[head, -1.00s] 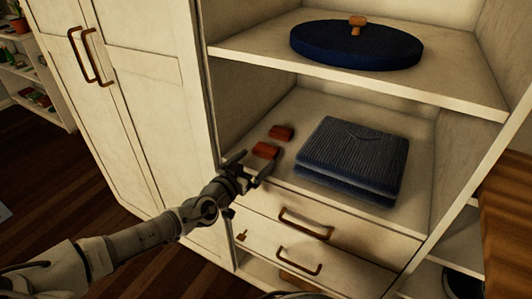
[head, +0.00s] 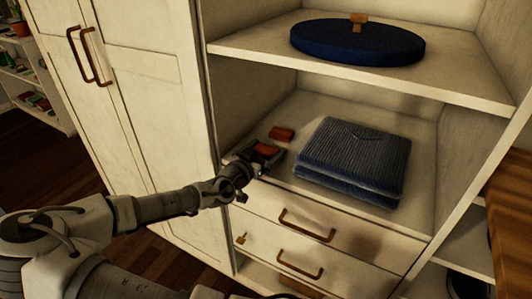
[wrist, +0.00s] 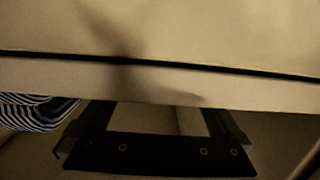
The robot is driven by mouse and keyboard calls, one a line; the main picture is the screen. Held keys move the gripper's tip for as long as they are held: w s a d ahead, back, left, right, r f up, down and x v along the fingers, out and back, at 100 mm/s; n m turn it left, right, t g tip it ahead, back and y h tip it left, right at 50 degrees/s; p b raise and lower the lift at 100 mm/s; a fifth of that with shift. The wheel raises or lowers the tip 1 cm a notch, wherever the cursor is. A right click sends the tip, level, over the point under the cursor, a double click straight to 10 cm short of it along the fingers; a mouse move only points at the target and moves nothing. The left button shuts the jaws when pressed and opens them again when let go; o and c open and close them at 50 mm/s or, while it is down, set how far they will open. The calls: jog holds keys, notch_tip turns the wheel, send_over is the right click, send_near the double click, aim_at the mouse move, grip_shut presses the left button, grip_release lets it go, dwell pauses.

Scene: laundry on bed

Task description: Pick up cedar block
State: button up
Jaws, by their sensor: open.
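Two small reddish-brown blocks lie on the cabinet's middle shelf; the frames do not tell which one is meant. The far block (head: 281,133) lies clear behind my gripper. The near block (head: 267,149) is at the jaws, partly covered by them. My gripper (head: 261,156) is open at the shelf's front left. I cannot tell whether the near block is between the fingers or just beyond them. In the wrist view my dark gripper (wrist: 157,118) spans the lower middle, and no block can be made out there.
A folded blue ribbed textile (head: 352,160) lies right of the blocks. A round blue cushion (head: 357,44) with a wooden piece (head: 358,22) is on the upper shelf (head: 460,85). Drawers (head: 300,240) are below, and a closed cabinet door (head: 150,100) stands left.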

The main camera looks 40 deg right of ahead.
aim_at(268, 150)
jog(key=c, duration=1.1)
jog(key=shift+o, duration=0.2)
jog(key=shift+r+p, duration=0.3)
jog(key=shift+r, duration=0.25)
jog(key=r, duration=0.1)
jog(key=r+p, duration=0.1)
jog(key=r, duration=0.1)
jog(key=shift+s+r+p, duration=0.3)
jog(key=shift+r+p, duration=0.1)
jog(key=s+d+r+p, duration=0.1)
jog(key=s+r+p, duration=0.1)
jog(key=s+p, duration=0.1)
jog(key=s+d+r+p, duration=0.1)
jog(key=s+r+p, duration=0.1)
jog(key=p, duration=0.3)
jog(key=s+d+r+p, duration=0.1)
jog(key=s+r+p, duration=0.1)
jog(key=s+p, duration=0.2)
jog(key=shift+s+r, duration=0.35)
jog(key=shift+s+f+p, duration=0.2)
jog(key=shift+s+p, duration=0.25)
jog(key=shift+p, duration=0.5)
jog(key=shift+f, duration=0.1)
